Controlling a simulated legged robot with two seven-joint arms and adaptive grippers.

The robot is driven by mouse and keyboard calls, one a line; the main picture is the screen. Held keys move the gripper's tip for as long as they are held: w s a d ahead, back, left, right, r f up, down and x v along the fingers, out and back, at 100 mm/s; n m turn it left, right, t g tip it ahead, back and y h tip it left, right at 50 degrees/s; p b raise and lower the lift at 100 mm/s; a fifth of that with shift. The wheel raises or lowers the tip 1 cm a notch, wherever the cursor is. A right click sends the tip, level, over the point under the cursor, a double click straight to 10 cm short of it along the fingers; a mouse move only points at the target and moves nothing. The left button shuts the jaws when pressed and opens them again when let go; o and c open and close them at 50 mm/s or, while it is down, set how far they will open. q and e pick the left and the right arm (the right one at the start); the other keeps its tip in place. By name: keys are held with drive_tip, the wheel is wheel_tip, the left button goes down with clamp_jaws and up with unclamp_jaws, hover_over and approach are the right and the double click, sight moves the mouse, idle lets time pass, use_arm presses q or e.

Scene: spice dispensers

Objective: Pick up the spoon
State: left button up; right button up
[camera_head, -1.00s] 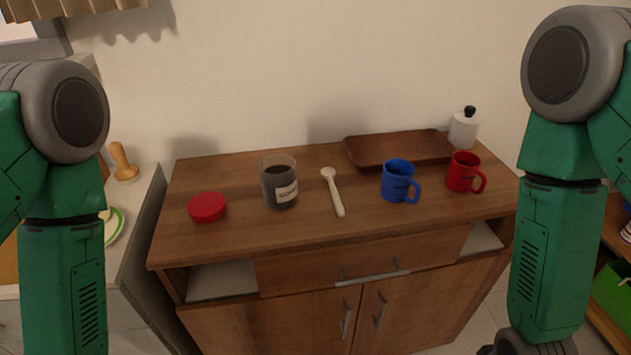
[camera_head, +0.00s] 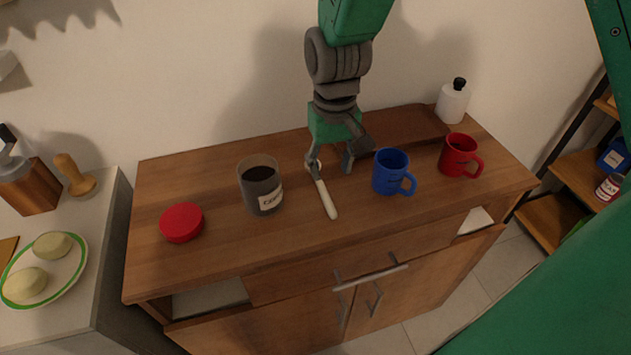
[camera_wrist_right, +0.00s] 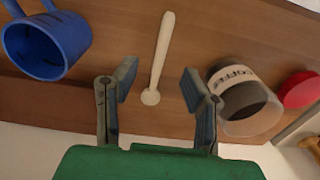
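A pale spoon (camera_head: 327,198) lies on the wooden cabinet top, its handle toward the front edge. My right gripper (camera_head: 330,168) is above the spoon's bowl end, pointing down, with its fingers spread. In the right wrist view the spoon (camera_wrist_right: 161,50) shows between the two open fingers of the right gripper (camera_wrist_right: 158,88), with a gap on each side. The spoon's bowl is partly hidden by a finger in the head view. I cannot tell the exact height of the fingers over the wood. My left gripper is out of view.
A coffee jar (camera_head: 260,187) stands left of the spoon, close to one finger. A blue mug (camera_head: 391,172) stands right of the gripper. A red lid (camera_head: 181,222), a red mug (camera_head: 458,155), a brown tray (camera_head: 405,125) and a white bottle (camera_head: 453,101) are farther away.

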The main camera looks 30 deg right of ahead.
sight(326, 199)
drive_tip(key=f, duration=0.2)
drive_tip(key=a+f, duration=0.1)
drive_tip(key=shift+f, duration=0.4)
drive_tip(key=f, duration=0.5)
drive_tip(key=shift+d+b, duration=0.35)
drive_tip(key=shift+d, duration=0.05)
drive_tip(key=shift+a, duration=0.15)
clamp_jaws()
drive_tip(key=shift+a, duration=0.1)
